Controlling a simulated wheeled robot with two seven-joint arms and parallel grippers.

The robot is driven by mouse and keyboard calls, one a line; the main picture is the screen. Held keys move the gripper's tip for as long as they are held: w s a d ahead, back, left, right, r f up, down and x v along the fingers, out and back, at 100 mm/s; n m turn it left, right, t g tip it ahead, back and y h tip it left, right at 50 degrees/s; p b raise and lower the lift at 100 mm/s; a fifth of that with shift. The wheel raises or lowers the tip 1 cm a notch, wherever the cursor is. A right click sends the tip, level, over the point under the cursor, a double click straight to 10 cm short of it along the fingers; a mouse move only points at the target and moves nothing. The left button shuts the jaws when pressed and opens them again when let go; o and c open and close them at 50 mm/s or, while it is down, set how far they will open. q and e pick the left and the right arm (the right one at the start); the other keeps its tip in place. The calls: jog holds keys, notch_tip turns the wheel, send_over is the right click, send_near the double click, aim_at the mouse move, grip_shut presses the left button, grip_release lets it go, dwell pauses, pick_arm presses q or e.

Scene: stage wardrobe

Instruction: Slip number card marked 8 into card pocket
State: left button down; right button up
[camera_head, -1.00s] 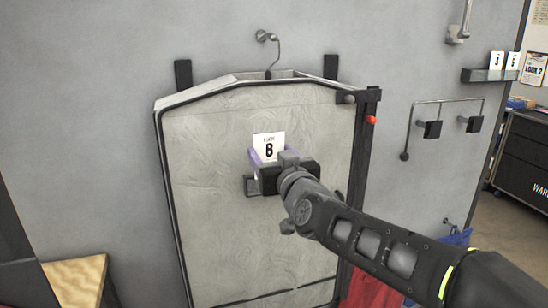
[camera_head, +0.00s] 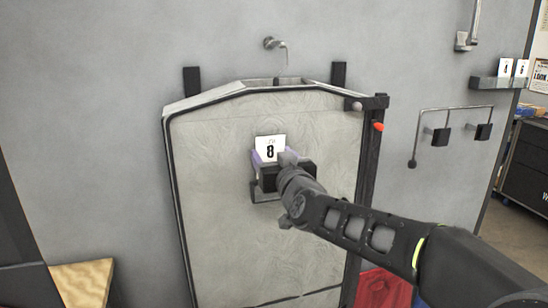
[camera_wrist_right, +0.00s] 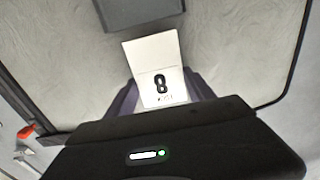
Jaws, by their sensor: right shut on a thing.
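The white number card marked 8 (camera_head: 269,147) is upright in my right gripper (camera_head: 276,163), in front of the pale panel. In the right wrist view the card (camera_wrist_right: 158,65) appears upside down between the fingers (camera_wrist_right: 160,95). The card pocket looks to be the dark grey holder (camera_head: 262,195) on the panel, just below the gripper and partly hidden by it. A grey plate, likely the same pocket (camera_wrist_right: 138,12), shows at the top of the wrist view, apart from the card. My left gripper is out of view.
The pale textured panel (camera_head: 225,245) has a dark raised border and a post with a red knob (camera_head: 378,127) on its right. A wall rack (camera_head: 452,132) and a shelf with other number cards (camera_head: 495,84) are farther right. Red cloth (camera_head: 378,288) hangs low.

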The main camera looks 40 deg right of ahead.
jog(key=shift+f+b, duration=1.85)
jog(key=shift+f, duration=0.4)
jog(key=o, duration=1.8)
jog(key=b+v, duration=0.1)
jog(key=v, duration=0.7)
